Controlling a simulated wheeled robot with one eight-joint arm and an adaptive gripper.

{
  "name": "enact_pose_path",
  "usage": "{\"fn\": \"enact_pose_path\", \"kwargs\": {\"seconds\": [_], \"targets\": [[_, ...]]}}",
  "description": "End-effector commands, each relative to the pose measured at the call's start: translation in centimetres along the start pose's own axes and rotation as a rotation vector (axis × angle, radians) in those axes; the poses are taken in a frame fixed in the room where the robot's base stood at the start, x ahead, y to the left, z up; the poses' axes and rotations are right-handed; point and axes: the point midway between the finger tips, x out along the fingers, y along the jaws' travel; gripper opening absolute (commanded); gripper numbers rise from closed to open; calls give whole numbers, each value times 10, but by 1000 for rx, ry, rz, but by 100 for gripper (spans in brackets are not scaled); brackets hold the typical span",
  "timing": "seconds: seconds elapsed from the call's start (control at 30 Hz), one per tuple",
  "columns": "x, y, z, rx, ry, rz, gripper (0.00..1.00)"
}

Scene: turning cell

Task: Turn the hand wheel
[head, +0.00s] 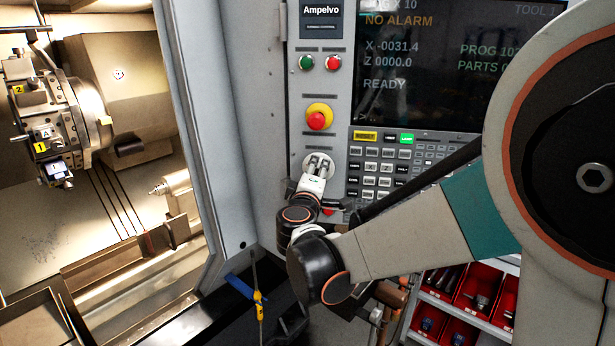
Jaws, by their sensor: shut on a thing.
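The hand wheel (308,161) is a small light-grey disc on the grey control panel, below the red emergency stop button and left of the keypad. Only part of its rim shows around my gripper. My gripper (319,163) is at the wheel's face, its fingers pointing up and into the panel. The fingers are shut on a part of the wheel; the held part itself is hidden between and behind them. The wheel's lower side is covered by my gripper and wrist.
The emergency stop button (319,118) sits above the wheel, with green (306,62) and red (333,62) buttons higher up. The keypad (380,172) is close on the right. The lathe's open chamber (110,190) lies left. Red bins (478,285) stand lower right.

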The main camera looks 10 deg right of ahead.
Motion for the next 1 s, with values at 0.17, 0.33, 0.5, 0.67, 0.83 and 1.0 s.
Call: {"fn": "enact_pose_path", "kwargs": {"seconds": [0.17,0.33,0.5,0.67,0.83,1.0], "targets": [[2,2,-1,-73,-1,1,21],[2,2,-1,-107,-2,1,21],[2,2,-1,-117,-3,2,21],[2,2,-1,-118,-3,2,21],[2,2,-1,-117,-3,2,52],[2,1,-1,-116,-3,1,64]]}}
